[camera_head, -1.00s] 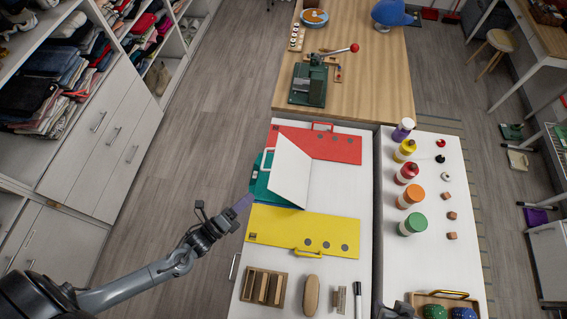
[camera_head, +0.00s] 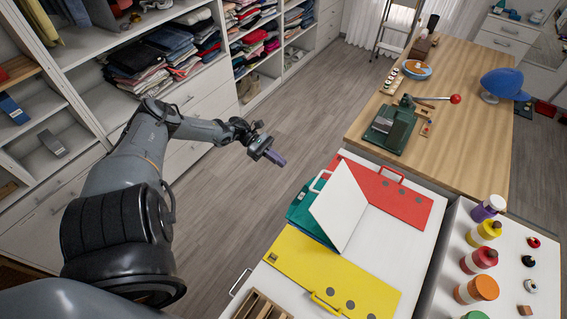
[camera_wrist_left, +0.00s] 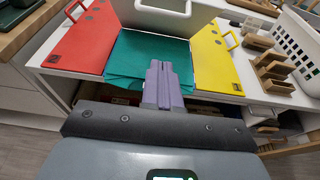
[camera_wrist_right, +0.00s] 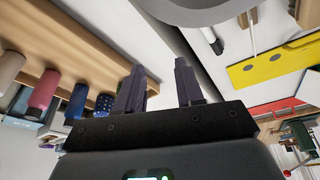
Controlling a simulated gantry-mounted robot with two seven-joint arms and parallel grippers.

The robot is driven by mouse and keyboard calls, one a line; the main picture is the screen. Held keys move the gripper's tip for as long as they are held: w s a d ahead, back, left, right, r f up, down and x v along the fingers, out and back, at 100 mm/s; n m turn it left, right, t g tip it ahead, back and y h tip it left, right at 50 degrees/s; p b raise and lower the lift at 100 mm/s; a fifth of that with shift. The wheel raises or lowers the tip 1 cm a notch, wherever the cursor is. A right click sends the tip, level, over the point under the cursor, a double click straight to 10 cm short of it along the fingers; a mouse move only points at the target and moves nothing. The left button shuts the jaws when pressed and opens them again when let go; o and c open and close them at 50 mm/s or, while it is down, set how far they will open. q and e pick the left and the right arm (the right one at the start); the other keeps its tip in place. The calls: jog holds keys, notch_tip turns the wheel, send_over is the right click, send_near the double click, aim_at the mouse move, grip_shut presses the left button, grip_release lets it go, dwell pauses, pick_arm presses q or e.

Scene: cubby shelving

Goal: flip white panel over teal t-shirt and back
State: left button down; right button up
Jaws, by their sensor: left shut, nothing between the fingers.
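The white panel (camera_head: 342,205) stands tilted up in the head view, between the red board and the yellow board. The teal t-shirt (camera_head: 305,212) lies flat to the left of it; it also shows in the left wrist view (camera_wrist_left: 150,56), in front of the raised panel (camera_wrist_left: 155,17). My left gripper (camera_head: 276,158) is shut and empty, off the table's left edge and apart from the panel. In the left wrist view its fingers (camera_wrist_left: 163,70) are together, pointing toward the teal cloth. My right gripper (camera_wrist_right: 160,85) shows in its own wrist view with fingers apart and nothing between them.
A red board (camera_head: 395,197) and a yellow board (camera_head: 330,276) with handles flank the shirt. Paint bottles (camera_head: 478,260) stand on the right. A green press (camera_head: 390,128) sits on the wooden table behind. Shelves with folded clothes (camera_head: 150,55) stand at the left; floor between is clear.

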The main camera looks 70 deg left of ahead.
pick_arm(q)
jog(key=w+d+p, duration=0.2)
jog(key=w+d, duration=0.4)
jog(key=d, duration=0.3)
jog(key=shift+w+f+p, duration=0.15)
jog(key=shift+w+p, duration=0.15)
jog(key=shift+p, duration=0.1)
jog(key=shift+d, duration=0.15)
